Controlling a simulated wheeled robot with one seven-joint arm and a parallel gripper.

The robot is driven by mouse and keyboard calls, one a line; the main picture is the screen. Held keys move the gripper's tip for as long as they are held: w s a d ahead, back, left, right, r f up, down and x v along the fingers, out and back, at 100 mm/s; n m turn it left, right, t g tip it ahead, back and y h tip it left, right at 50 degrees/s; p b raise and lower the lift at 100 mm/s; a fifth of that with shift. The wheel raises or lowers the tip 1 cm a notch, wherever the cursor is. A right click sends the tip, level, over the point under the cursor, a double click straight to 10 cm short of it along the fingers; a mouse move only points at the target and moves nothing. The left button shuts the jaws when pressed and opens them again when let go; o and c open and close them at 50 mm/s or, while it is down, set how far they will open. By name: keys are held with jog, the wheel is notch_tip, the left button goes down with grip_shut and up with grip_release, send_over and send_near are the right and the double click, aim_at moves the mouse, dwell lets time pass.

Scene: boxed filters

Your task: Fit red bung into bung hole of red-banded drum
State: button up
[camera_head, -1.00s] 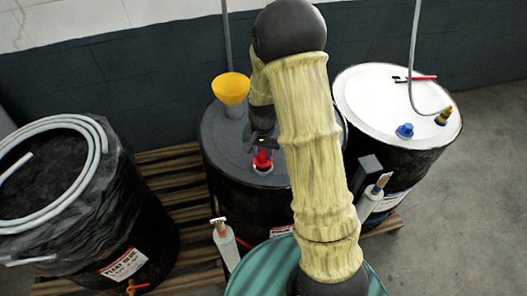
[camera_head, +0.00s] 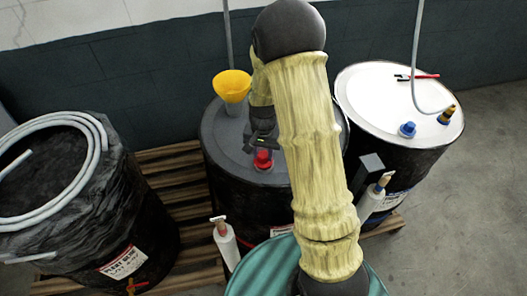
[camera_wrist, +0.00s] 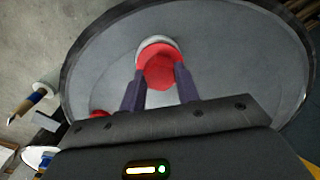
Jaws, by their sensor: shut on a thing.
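The red bung (camera_head: 263,161) is at the grey top of the dark middle drum (camera_head: 225,130). My gripper (camera_wrist: 161,73) is shut on the bung, which also shows between the two fingers in the wrist view (camera_wrist: 160,70). A pale ring with red inside it (camera_wrist: 153,42) shows around the far side of the bung, on the drum top. The bung is at this ring, low over the lid; how deep it sits is hidden.
A yellow funnel (camera_head: 231,86) stands on the same drum behind the bung. A white-topped drum (camera_head: 375,85) with blue and brown fittings stands right. A plastic-wrapped drum with a coiled hose (camera_head: 97,140) stands left. A teal drum top (camera_head: 255,272) is in front.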

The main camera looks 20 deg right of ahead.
aim_at(263, 155)
jog(key=shift+s+f, duration=0.15)
jog(key=shift+f+b, duration=0.45)
jog(key=shift+f, duration=0.05)
jog(key=o, duration=1)
jog(key=shift+o, duration=0.2)
notch_tip(263, 155, up, 17)
jog(key=b, duration=0.3)
jog(key=shift+r, duration=0.2)
jog(key=shift+f, duration=0.1)
